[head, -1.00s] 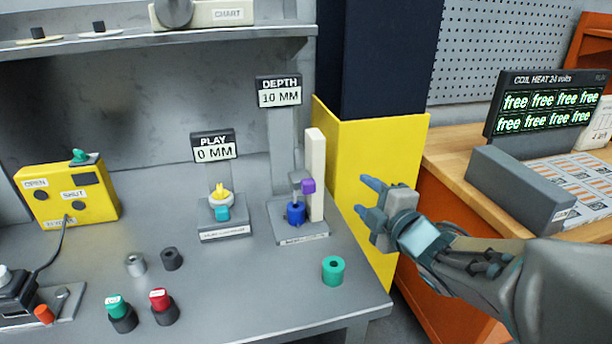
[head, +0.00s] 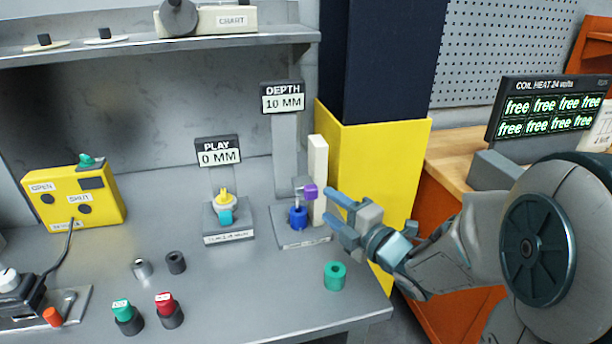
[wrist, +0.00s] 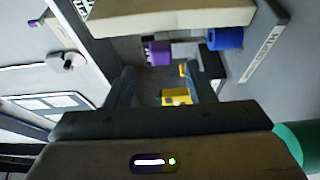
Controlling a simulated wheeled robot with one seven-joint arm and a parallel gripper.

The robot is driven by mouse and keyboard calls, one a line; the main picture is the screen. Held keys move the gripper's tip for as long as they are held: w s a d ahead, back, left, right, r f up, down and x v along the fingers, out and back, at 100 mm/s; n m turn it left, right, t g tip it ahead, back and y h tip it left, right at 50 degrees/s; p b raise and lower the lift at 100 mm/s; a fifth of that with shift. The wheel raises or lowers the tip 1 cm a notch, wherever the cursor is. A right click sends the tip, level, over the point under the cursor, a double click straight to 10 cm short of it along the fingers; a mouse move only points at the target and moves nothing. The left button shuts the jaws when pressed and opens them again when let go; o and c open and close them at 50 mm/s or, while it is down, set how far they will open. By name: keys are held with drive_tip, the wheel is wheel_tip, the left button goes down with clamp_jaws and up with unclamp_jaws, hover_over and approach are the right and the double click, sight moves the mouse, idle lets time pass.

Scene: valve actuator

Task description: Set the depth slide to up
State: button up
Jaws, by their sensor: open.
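The depth gauge stands at the right of the grey bench under a DEPTH sign (head: 283,98) reading 10 MM. Its purple slide block (head: 310,192) sits partway up beside a cream upright post (head: 318,168), above a blue cylinder (head: 298,216). My gripper (head: 334,212) is open and empty, just right of the post, its fingers pointing left toward it. In the wrist view, the purple block (wrist: 159,53) shows ahead between the fingers, apart from them. The cream post (wrist: 170,14) and blue cylinder (wrist: 225,38) lie beyond the fingertips.
A green ring (head: 335,275) stands on the bench below my gripper. The PLAY gauge (head: 226,215) stands to the left of the depth gauge. A yellow-and-navy pillar (head: 378,165) rises behind my gripper. The bench front has free room between the small parts.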

sight(311, 192)
drive_tip(key=shift+w+a+r+p, duration=0.2)
drive_tip(key=shift+w+a+p, duration=0.25)
drive_tip(key=shift+p, duration=1.35)
drive_tip(key=p+x, duration=0.1)
drive_tip(key=x, duration=0.7)
drive_tip(key=shift+f+p, duration=0.25)
drive_tip(key=shift+p, duration=0.05)
drive_tip(key=shift+w, duration=0.15)
